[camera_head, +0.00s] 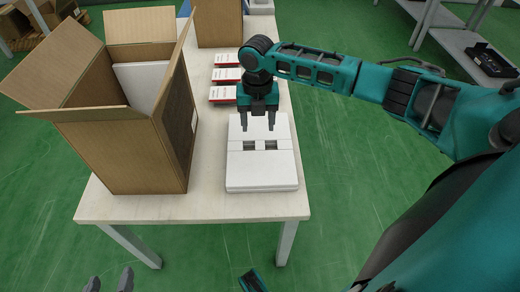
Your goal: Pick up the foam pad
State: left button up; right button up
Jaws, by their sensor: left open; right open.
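A white foam pad (262,175) with two dark slots near its middle lies flat on the table, right of the cardboard box. It looks like a stack of more than one layer. My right gripper (258,124) points down over the pad's far half, fingers apart, with nothing between them. I cannot tell whether the fingertips touch the pad. My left gripper (109,284) shows only its fingertips at the bottom edge, apart and empty, in front of the table and away from the pad.
An open cardboard box (125,150) with a white panel (140,82) inside stands on the table (200,207). Several red-and-white boxes (226,75) lie behind the pad. Another carton (218,25) stands at the back. A shelf (455,40) is at upper right.

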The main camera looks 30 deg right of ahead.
aim_at(260, 145)
notch_tip(260, 145, down, 2)
jog(key=shift+f, duration=0.15)
jog(key=f, duration=0.1)
jog(key=f+b, duration=0.1)
jog(key=f, duration=0.1)
jog(key=f+b, duration=0.1)
jog(key=shift+s+d+f, duration=0.15)
jog(key=shift+s+f, duration=0.05)
jog(key=shift+s, duration=0.1)
jog(key=shift+f+b, duration=0.3)
pick_arm(q)
jog(key=shift+d+f, duration=0.5)
jog(key=shift+f, duration=0.35)
pick_arm(e)
jog(key=shift+c, duration=0.2)
pick_arm(q)
jog(key=shift+a, duration=0.1)
pick_arm(e)
grip_shut()
